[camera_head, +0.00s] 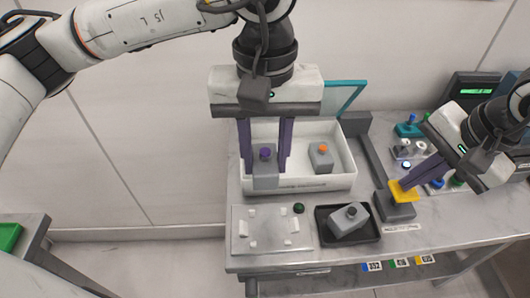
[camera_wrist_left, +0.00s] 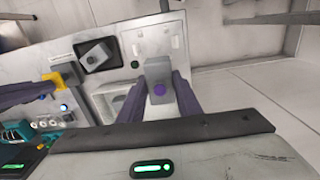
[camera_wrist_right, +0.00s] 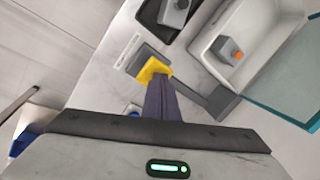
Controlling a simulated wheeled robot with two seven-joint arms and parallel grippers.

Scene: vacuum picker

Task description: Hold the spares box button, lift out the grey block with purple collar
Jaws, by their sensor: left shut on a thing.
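The spares box (camera_head: 345,181) is a white open bin with its teal-edged lid (camera_head: 345,96) raised. My left gripper (camera_head: 265,168) is shut on the grey block with purple collar (camera_head: 265,178). The block is upright and overlaps the box's front wall, so it looks raised from the floor of the box. It also shows between the fingers in the left wrist view (camera_wrist_left: 158,72). The yellow button (camera_head: 404,191) sits on a grey base (camera_head: 396,209) right of the box. My right gripper (camera_head: 406,183) has its fingers together, with their tips on the button.
A grey block with an orange collar (camera_head: 321,158) stays in the box. In front are a white plate (camera_head: 262,247) with small pegs, a dark round button (camera_head: 298,208) and a black tray (camera_head: 325,239) holding a grey block (camera_head: 348,221). Small coloured parts (camera_head: 408,130) stand at the right.

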